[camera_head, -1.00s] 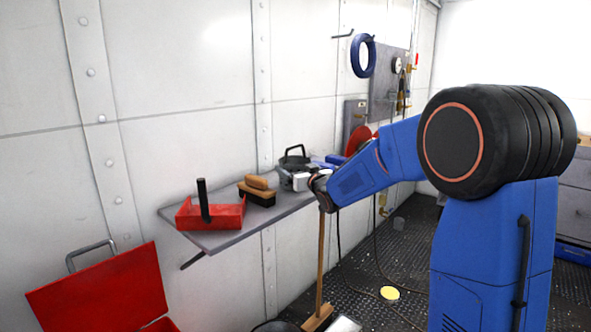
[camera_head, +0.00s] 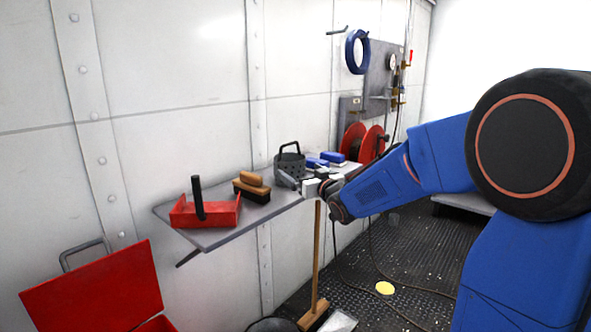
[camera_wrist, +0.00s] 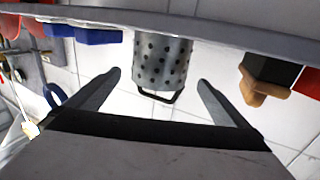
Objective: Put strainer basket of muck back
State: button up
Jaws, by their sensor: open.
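The strainer basket (camera_head: 290,162) is a grey perforated metal cylinder with a dark bail handle. It stands upright on the grey wall shelf (camera_head: 225,232), between the brush and some blue items. In the wrist view the basket (camera_wrist: 163,62) appears upside down, ahead of my gripper (camera_wrist: 160,82) and between its two spread fingers. My gripper (camera_head: 295,183) is open and empty, at the shelf's front edge just in front of the basket. I cannot tell whether a finger touches it. What is inside the basket is hidden.
A red open tray (camera_head: 225,214) and a wooden brush (camera_head: 252,190) sit left of the basket. Blue blocks (camera_head: 328,157) and red discs (camera_head: 372,145) are to its right. A broom (camera_head: 316,260) stands below the shelf's front. An open red toolbox (camera_head: 95,290) is lower left.

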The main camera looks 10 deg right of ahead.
jog(key=s+d+f+m+g+h, duration=0.1)
jog(key=s+d+f+g+h, duration=0.2)
jog(key=s, duration=0.9)
jog(key=s+d+f+m+g+h, duration=0.2)
jog(key=s+d+f+g, duration=0.15)
jog(key=s, duration=0.85)
jog(key=s+f+g, duration=0.3)
jog(key=s+f, duration=0.1)
jog(key=s, duration=0.8)
jog(key=s+a+f+g, duration=0.1)
jog(key=s+f+g, duration=0.2)
jog(key=s, duration=0.9)
jog(key=shift+a+f+y, duration=0.2)
jog(key=shift+f+y, duration=0.1)
jog(key=shift+f, duration=0.3)
